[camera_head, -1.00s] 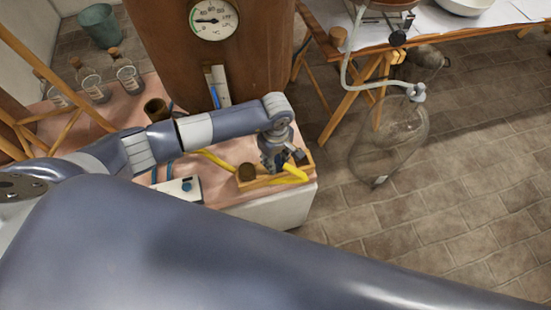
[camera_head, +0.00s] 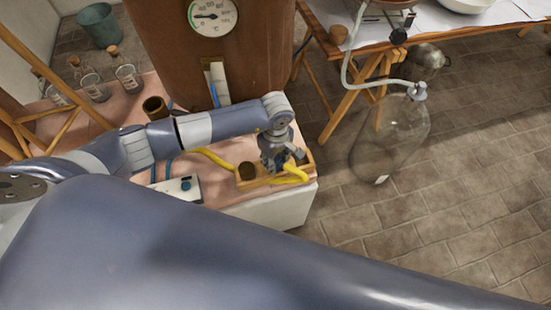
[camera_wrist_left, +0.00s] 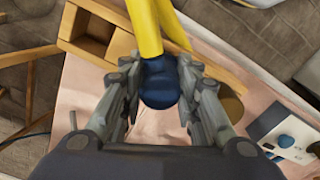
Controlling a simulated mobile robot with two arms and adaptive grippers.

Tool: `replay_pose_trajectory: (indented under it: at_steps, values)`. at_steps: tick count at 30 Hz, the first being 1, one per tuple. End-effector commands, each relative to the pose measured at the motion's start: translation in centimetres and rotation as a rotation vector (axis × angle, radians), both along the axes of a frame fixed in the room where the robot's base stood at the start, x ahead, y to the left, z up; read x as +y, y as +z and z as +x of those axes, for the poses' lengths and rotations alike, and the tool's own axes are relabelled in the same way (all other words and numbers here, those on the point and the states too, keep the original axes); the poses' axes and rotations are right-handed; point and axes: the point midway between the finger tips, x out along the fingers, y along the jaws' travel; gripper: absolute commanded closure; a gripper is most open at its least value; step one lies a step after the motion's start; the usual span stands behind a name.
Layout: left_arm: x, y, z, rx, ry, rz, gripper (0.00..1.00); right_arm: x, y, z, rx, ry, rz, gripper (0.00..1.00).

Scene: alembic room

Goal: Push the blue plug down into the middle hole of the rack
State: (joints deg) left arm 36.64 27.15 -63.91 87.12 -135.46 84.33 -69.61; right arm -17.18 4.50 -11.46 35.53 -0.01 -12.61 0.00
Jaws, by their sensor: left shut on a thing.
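The blue plug (camera_wrist_left: 160,82) sits between the fingers of my left gripper (camera_wrist_left: 160,92), which is shut on it; the gripper also shows in the head view (camera_head: 275,165). A yellow cable (camera_wrist_left: 147,28) runs from the plug; it shows in the head view (camera_head: 293,172) too. The wooden rack (camera_head: 258,183) lies under the gripper near the table's front right corner. In the wrist view, the rack's end (camera_wrist_left: 75,15) has an open square hole. The middle hole is hidden behind plug and fingers, so I cannot tell whether the plug is in it.
A round brown piece (camera_head: 247,170) stands at the rack's left end. A white box with a blue knob (camera_head: 180,188) lies left of it. A brown cup (camera_head: 155,107) and several flasks (camera_head: 127,76) stand farther back. A wooden panel with a gauge (camera_head: 212,15) rises behind.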

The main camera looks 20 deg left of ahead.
Motion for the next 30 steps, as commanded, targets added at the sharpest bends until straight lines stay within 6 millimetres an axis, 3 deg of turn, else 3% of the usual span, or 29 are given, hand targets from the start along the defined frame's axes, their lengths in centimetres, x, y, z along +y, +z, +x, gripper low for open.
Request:
replay_pose_trajectory:
  at_steps: [30]
  values:
    - [-0.02, -0.33, 0.05, -0.001, -0.001, -0.001, 0.99, -0.02, -0.65, 0.0, 0.0, 0.0, 0.0, 0.65]
